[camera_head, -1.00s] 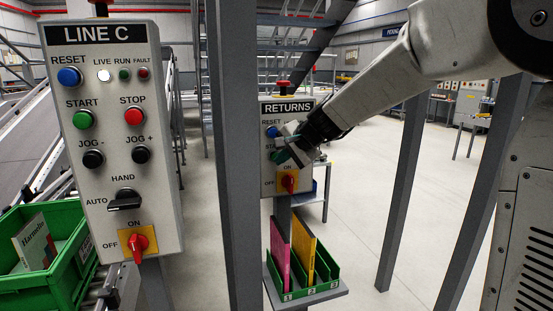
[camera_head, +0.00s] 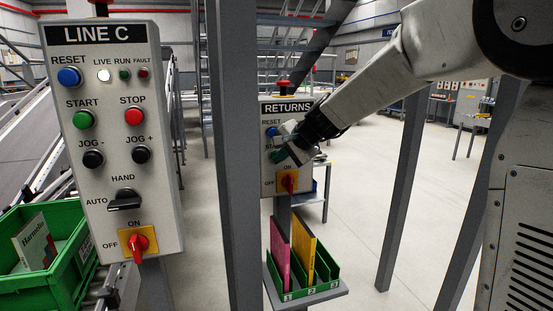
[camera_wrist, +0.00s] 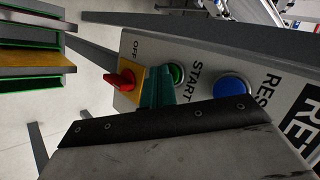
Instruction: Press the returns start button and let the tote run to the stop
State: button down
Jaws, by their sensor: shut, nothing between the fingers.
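The grey RETURNS panel (camera_head: 302,107) stands behind a post in the head view. My gripper (camera_head: 277,156) is shut and empty, with its teal fingertips over the START area of that panel. In the wrist view the green START button (camera_wrist: 177,73) shows partly, just beside my teal fingertips (camera_wrist: 157,88). I cannot tell whether they touch it. The blue RESET button (camera_wrist: 231,86) and the red switch (camera_wrist: 122,80) on its yellow plate sit on either side. A green tote (camera_head: 68,272) holding books sits on rollers at the left; I cannot tell whether it belongs to the returns line.
The LINE C panel (camera_head: 165,190), with its own START button (camera_head: 83,120), stands close at the left. A grey post (camera_head: 234,200) rises between the panels, and another post (camera_head: 403,190) stands right. A green rack (camera_head: 325,285) with upright books is below the RETURNS panel.

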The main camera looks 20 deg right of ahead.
jog(key=shift+w, duration=0.1)
dwell(0.5)
jog(key=shift+s, duration=1.2)
